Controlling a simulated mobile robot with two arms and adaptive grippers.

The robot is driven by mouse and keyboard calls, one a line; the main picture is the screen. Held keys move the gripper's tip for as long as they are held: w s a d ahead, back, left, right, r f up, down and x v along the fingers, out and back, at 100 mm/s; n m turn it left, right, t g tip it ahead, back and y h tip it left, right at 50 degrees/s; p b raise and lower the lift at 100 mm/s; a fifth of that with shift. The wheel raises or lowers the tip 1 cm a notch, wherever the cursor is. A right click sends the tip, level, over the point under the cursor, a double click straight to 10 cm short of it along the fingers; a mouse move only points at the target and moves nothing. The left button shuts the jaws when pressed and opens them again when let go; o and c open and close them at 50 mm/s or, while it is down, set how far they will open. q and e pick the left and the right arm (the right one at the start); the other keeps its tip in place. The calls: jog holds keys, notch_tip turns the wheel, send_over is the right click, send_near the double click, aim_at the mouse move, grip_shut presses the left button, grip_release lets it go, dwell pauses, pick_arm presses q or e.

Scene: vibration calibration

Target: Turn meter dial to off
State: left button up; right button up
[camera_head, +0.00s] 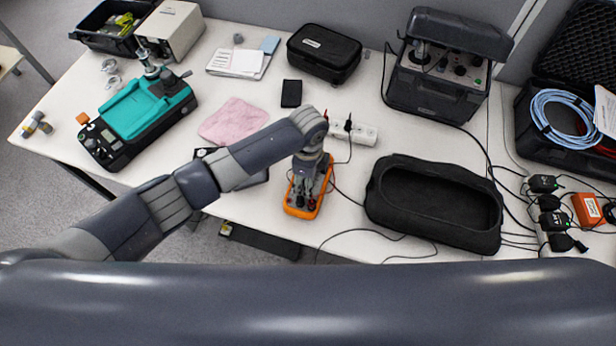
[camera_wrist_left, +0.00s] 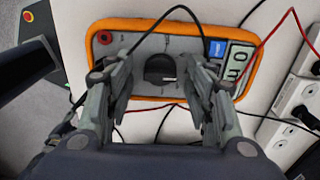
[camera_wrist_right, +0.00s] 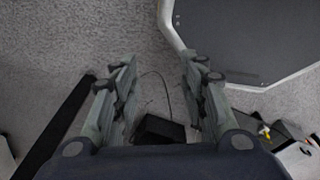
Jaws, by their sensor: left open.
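The meter (camera_head: 301,203) is a grey-faced instrument with an orange rim, lying on the white table near its front edge. In the left wrist view the meter (camera_wrist_left: 130,41) shows a black round dial (camera_wrist_left: 160,69) at its middle and a display (camera_wrist_left: 237,63) at its right. My left gripper (camera_head: 307,190) is above the meter, pointing down. In the left wrist view my left gripper (camera_wrist_left: 160,85) is open, with one finger on each side of the dial; contact cannot be told. My right gripper (camera_wrist_right: 160,95) is open and empty in the right wrist view, above the grey floor.
A black open case (camera_head: 430,205) lies right of the meter. A white power strip (camera_head: 352,132) and a pink cloth (camera_head: 232,121) lie behind it. Black and red leads run around the meter. A teal device (camera_head: 145,108) stands at the left.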

pick_arm(q)
jog(key=shift+c, duration=0.9)
jog(key=c, duration=0.9)
pick_arm(e)
jog(key=shift+s+d, duration=0.1)
jog(key=shift+s, duration=0.65)
jog(key=shift+w, duration=0.1)
pick_arm(q)
jog(key=shift+r, duration=0.1)
jog(key=shift+d+n+p, duration=0.1)
jog(key=shift+n+p, duration=0.65)
jog(key=shift+n, duration=0.15)
jog(key=n+p, duration=0.2)
jog(key=n, duration=0.1)
jog(key=shift+n+p, duration=0.75)
jog(key=shift+n, duration=0.75)
pick_arm(e)
jog(key=shift+w+r, duration=0.2)
jog(key=shift+r, duration=2.25)
